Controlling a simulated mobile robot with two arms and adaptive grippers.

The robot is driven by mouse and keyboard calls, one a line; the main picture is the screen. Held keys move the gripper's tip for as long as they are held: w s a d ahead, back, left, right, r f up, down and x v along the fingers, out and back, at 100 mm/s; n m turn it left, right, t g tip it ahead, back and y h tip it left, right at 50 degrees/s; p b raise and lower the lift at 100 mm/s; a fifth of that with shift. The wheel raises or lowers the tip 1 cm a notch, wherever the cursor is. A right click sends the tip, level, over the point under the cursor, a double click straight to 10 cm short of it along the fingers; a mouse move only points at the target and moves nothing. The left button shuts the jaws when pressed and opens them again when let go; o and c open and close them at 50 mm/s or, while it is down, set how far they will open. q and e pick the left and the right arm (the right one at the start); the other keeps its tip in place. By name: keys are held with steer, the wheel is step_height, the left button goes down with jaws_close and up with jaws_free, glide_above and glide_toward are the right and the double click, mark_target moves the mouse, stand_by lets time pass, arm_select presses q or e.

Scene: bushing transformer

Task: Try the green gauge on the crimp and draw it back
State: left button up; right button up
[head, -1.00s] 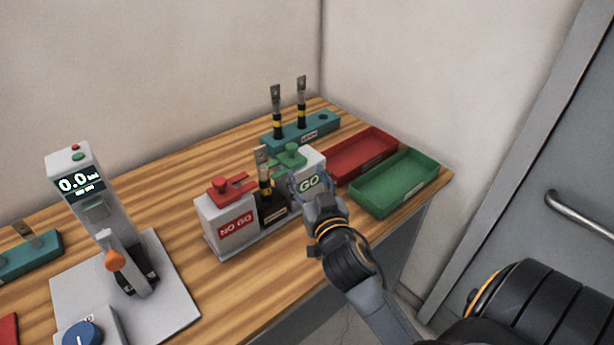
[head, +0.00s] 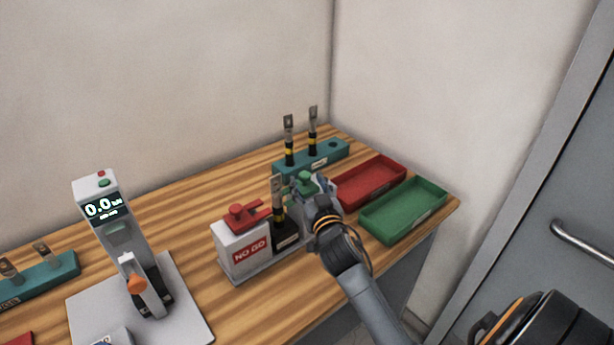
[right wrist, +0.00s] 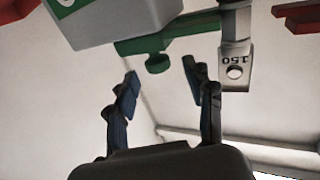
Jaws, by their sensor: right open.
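The green gauge (head: 303,178) sits on top of the GO block (right wrist: 120,18); its bar and round knob show in the right wrist view (right wrist: 157,62). The lug with the crimp (head: 278,198) stands upright in a black holder between the GO and NO GO blocks; its flat end, marked 150, shows in the right wrist view (right wrist: 235,68). My right gripper (right wrist: 160,72) is open and empty, its fingers to either side of the knob in that view; I cannot tell whether they touch it. In the head view the gripper (head: 316,190) hides most of the GO block. My left gripper is not in view.
The red gauge (head: 240,212) sits on the NO GO block (head: 240,245). A teal rack (head: 325,158) with two upright lugs stands behind. A red tray (head: 345,200) and a green tray (head: 375,228) lie to the right. A press reading 0.0 (head: 100,195) stands left.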

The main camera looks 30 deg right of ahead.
steer(key=shift+x, duration=0.75)
steer(key=shift+c, duration=1)
jaws_close()
steer(key=shift+d, duration=0.15)
steer(key=shift+o, duration=1)
jaws_free()
